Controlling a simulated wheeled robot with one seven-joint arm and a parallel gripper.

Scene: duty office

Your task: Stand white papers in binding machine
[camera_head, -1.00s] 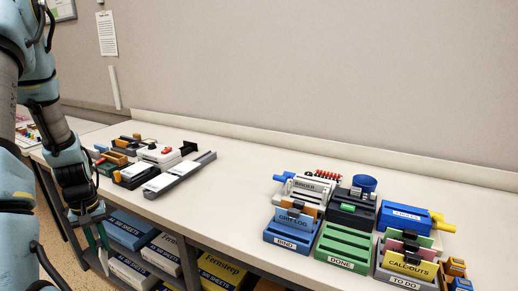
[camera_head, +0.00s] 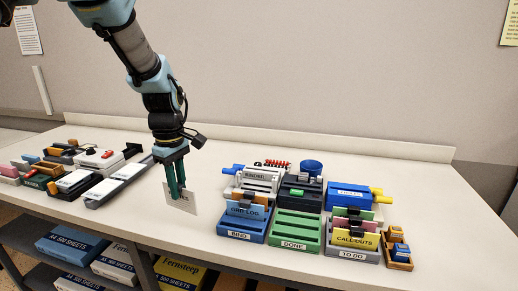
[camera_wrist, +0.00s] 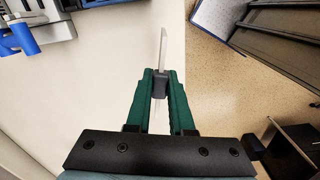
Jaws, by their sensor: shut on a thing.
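My gripper (camera_head: 175,180) is shut on a thin stack of white papers (camera_head: 183,202), which hangs upright below the fingertips over the front part of the table. In the wrist view the papers (camera_wrist: 163,45) show edge-on between the green fingers of the gripper (camera_wrist: 160,85). The white and grey binding machine (camera_head: 262,177), labelled BINDER, with a blue handle and red coils on top, stands to the right, apart from the papers. Part of it is hidden behind the blue BIND tray (camera_head: 240,236).
The green DONE tray (camera_head: 294,243), yellow-fronted TO DO tray (camera_head: 350,254) and a blue punch (camera_head: 345,196) stand near the binder. Stationery devices (camera_head: 75,183) and a long grey trimmer (camera_head: 120,184) are at the left. Bare tabletop lies between these groups.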

